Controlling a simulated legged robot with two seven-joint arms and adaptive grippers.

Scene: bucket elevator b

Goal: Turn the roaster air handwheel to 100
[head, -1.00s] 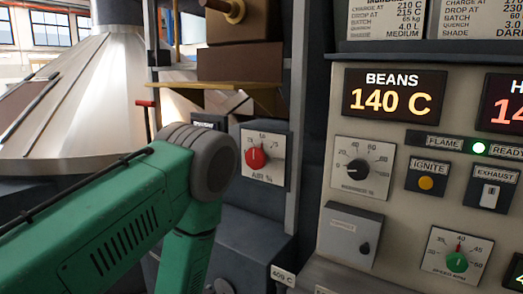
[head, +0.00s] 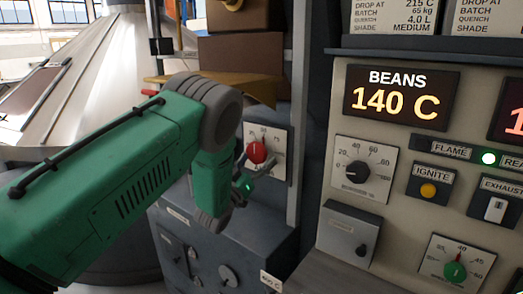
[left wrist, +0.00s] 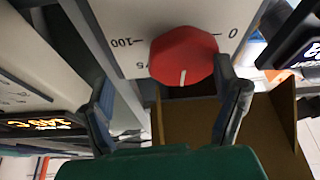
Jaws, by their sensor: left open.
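The roaster air handwheel (head: 256,152) is a red knob on a white AIR % plate with a scale up to 100. It also shows in the left wrist view (left wrist: 183,55), where the picture is upside down. Its white mark points near the middle of the scale, between 25 and 75. My left gripper (head: 252,178) is open just in front of and below the knob. In the left wrist view its two fingers (left wrist: 168,105) are spread; the knob lies off the tips, nearer the right finger. Contact cannot be told. My right gripper is not in view.
A control panel right of the plate carries a BEANS 140 C display (head: 402,97), a black dial (head: 357,172), an ignite button (head: 428,190) and a green speed knob (head: 455,271). A tan ledge (head: 262,92) sits above the handwheel. A grey post (head: 298,120) stands just right of it.

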